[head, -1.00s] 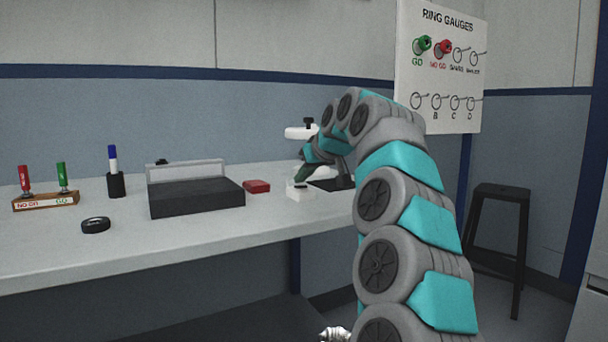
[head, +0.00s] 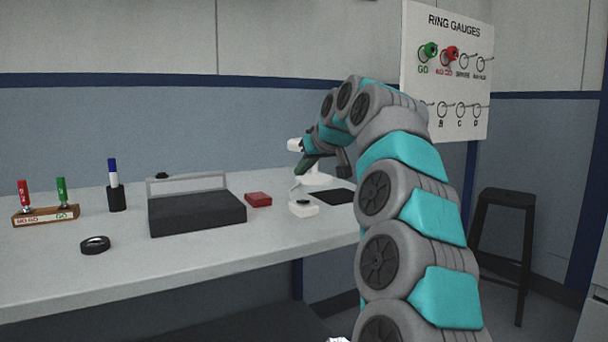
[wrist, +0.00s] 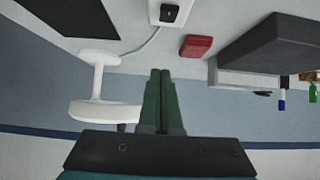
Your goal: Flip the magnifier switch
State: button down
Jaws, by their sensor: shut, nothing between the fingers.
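The switch box (head: 303,208), small and white with a dark switch on top, sits on the bench. In the wrist view the switch box (wrist: 172,12) is at the top edge, and a thin cable runs from it toward the white magnifier stand (wrist: 98,75). I cannot tell the switch's position. The magnifier's round white head (wrist: 100,110) is left of my fingers; in the head view the magnifier (head: 296,145) is partly hidden by my arm. My gripper (wrist: 160,72) is shut and empty, and in the head view my gripper (head: 302,171) is above the bench, apart from the box.
A red box (head: 258,199) and a dark case (head: 197,212) stand left of the switch box. A black mat (head: 335,196) lies right of it. A black ring (head: 95,245), pen holder (head: 116,197) and gauge rack (head: 47,215) are farther left. The bench front is clear.

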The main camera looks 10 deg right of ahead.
jog(key=s+d+r+p, duration=0.1)
jog(key=s+r, duration=0.4)
jog(key=r, duration=0.2)
jog(key=shift+d+r+p, duration=0.25)
jog(key=shift+r+p, duration=0.05)
jog(key=shift+p, duration=0.05)
